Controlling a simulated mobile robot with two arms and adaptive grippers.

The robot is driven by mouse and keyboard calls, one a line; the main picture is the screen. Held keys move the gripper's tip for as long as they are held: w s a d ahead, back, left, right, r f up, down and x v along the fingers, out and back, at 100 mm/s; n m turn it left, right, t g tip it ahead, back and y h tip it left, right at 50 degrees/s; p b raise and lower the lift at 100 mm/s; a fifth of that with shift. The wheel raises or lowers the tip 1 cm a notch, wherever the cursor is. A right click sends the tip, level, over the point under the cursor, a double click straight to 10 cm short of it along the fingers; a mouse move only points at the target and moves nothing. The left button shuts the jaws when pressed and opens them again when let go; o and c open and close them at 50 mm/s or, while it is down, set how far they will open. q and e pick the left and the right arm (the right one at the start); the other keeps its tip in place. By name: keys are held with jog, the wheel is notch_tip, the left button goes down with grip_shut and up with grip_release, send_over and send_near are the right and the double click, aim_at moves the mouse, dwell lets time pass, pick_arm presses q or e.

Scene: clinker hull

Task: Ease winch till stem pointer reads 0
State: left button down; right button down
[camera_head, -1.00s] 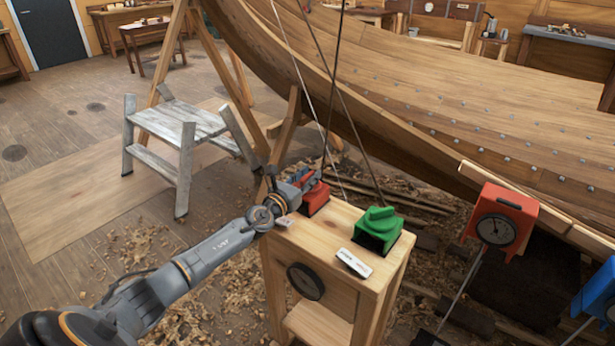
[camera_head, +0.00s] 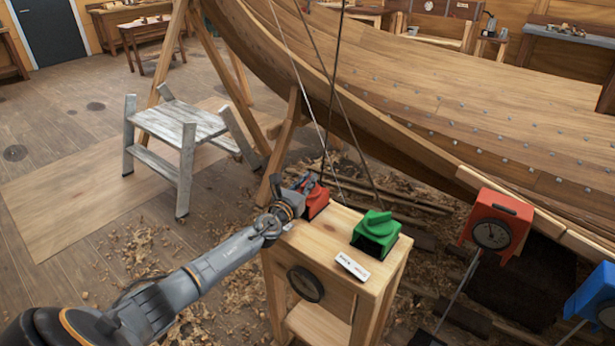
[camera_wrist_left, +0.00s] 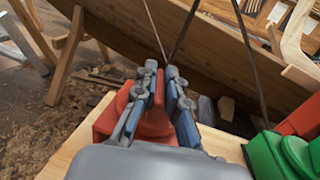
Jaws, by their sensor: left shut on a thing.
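A red winch (camera_head: 318,203) and a green winch (camera_head: 376,232) stand on top of a wooden stand (camera_head: 330,232). My left gripper (camera_head: 306,184) is shut on the red winch's upper part; its fingers hide much of it. In the left wrist view the two fingers (camera_wrist_left: 162,98) straddle the red winch (camera_wrist_left: 150,125). A black dial (camera_head: 305,284) is on the stand's front, too small to read. A red gauge (camera_head: 493,234) with a dark dial stands at the right on a rod; its exact reading is too small to tell. My right gripper is not in view.
Cords rise from the winches past the wooden hull (camera_head: 450,110). A white label (camera_head: 352,266) lies on the stand's front edge. A grey step stool (camera_head: 180,125) stands left. A blue gauge (camera_head: 597,295) is at the right edge. Shavings cover the floor around the stand.

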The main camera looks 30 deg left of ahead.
pick_arm(q)
jog(key=n+y+p, duration=0.2)
jog(key=y+p, duration=0.1)
jog(key=shift+r+g+p, duration=0.3)
jog(key=shift+r, duration=0.05)
jog(key=n+y, duration=0.1)
jog(key=g+y, duration=0.1)
jog(key=shift+f+n+y+p, duration=0.2)
jog(key=shift+n+y+p, duration=0.1)
jog(key=shift+n+p, duration=0.1)
jog(key=n+g+y, duration=0.1)
jog(key=n+y, duration=0.1)
jog(key=y, duration=0.1)
jog(key=shift+f+g+b, duration=0.2)
jog(key=shift+g+b, duration=0.15)
jog(key=shift+g, duration=0.05)
jog(key=shift+n+g+y+b, duration=0.65)
jog(key=shift+n+g+y, duration=0.55)
jog(key=shift+y, duration=0.1)
jog(key=shift+a+r, duration=0.1)
jog(key=c, duration=1.4)
grip_release()
